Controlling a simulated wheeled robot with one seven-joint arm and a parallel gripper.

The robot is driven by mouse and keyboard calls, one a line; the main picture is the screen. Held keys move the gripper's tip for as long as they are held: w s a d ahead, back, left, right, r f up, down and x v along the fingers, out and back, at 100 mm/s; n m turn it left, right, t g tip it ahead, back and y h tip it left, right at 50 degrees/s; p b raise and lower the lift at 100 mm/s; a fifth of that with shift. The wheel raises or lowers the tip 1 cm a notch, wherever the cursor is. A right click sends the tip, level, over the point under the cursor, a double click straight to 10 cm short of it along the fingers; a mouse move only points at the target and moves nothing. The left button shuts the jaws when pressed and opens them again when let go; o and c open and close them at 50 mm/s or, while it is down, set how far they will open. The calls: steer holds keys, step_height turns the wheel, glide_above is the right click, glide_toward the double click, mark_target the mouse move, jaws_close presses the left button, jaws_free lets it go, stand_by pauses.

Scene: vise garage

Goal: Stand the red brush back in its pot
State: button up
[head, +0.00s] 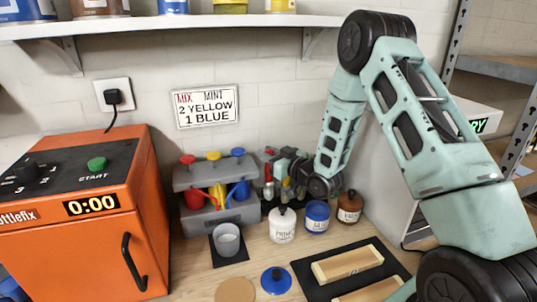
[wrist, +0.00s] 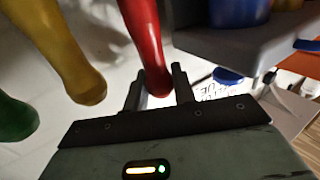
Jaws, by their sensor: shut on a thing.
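The red brush (wrist: 145,38) shows in the wrist view as a long red handle with a rounded end. My gripper (wrist: 158,90) is shut around that rounded end, one finger on each side. A yellow handle (wrist: 62,50) and a green handle (wrist: 15,118) stand apart to its left. In the head view my gripper (head: 284,170) is at the back of the bench, just right of the grey dispenser. Small coloured handles show around it, partly covered. The brush's pot and the brush's lower end are hidden, so I cannot tell whether they touch.
The grey dispenser (head: 213,176) with red, yellow and blue taps stands close left of my gripper. White (head: 282,226), blue (head: 317,217) and brown (head: 349,208) jars stand in front. An orange machine (head: 80,225) is at left. A shelf (head: 190,22) hangs above.

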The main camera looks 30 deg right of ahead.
steer(key=o, duration=1.1)
steer(key=shift+c, duration=0.2)
steer(key=shift+s+d+f, duration=0.15)
steer(key=shift+s+f, duration=0.05)
steer(key=shift+s, duration=0.3)
steer(key=p+v, duration=0.3)
steer(key=v, duration=1.3)
steer(key=shift+s+r, duration=0.2)
